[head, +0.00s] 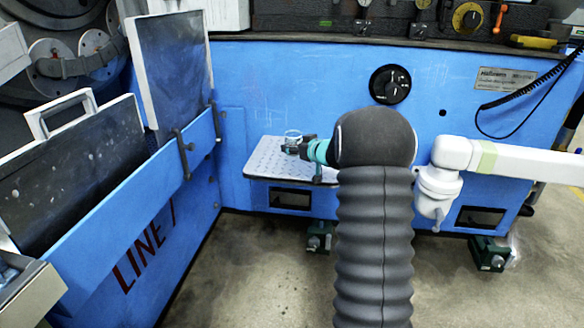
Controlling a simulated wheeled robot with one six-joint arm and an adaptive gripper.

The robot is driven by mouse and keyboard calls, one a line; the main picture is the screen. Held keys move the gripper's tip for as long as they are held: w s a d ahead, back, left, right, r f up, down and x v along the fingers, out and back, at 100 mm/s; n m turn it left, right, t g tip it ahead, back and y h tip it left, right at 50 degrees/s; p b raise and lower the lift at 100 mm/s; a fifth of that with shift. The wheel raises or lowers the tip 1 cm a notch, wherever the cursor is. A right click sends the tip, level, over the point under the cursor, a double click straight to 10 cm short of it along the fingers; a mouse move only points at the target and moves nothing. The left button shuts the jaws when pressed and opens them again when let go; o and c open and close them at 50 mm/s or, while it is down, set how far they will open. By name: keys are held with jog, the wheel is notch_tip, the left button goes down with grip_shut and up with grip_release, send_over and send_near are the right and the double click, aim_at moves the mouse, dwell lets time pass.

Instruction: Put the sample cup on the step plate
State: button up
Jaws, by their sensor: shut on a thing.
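The sample cup (293,136) is a small clear cup with a teal tint, in the head view just left of the middle. The step plate (268,168) is a pale, dotted shelf on the front of the blue machine. My gripper (295,147) reaches in from the right and is shut on the cup. The cup looks upright over the plate. I cannot tell whether its base touches the plate. My dark arm hides part of the gripper and the plate's right end.
The blue machine front (460,100) stands behind the plate, with a black dial (390,85). A blue side wall marked LINE 1 (150,235) and dark panels stand at the left. A coiled black cable (520,95) hangs at the right. The floor (250,270) in front is clear.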

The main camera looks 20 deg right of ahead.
aim_at(292, 170)
jog(key=shift+s+a+f, duration=0.5)
jog(key=shift+a+f, duration=0.1)
jog(key=shift+f+b, duration=0.8)
jog(key=shift+f, duration=1)
jog(key=shift+f, duration=0.15)
jog(key=o, duration=1.3)
jog(key=shift+c, duration=0.2)
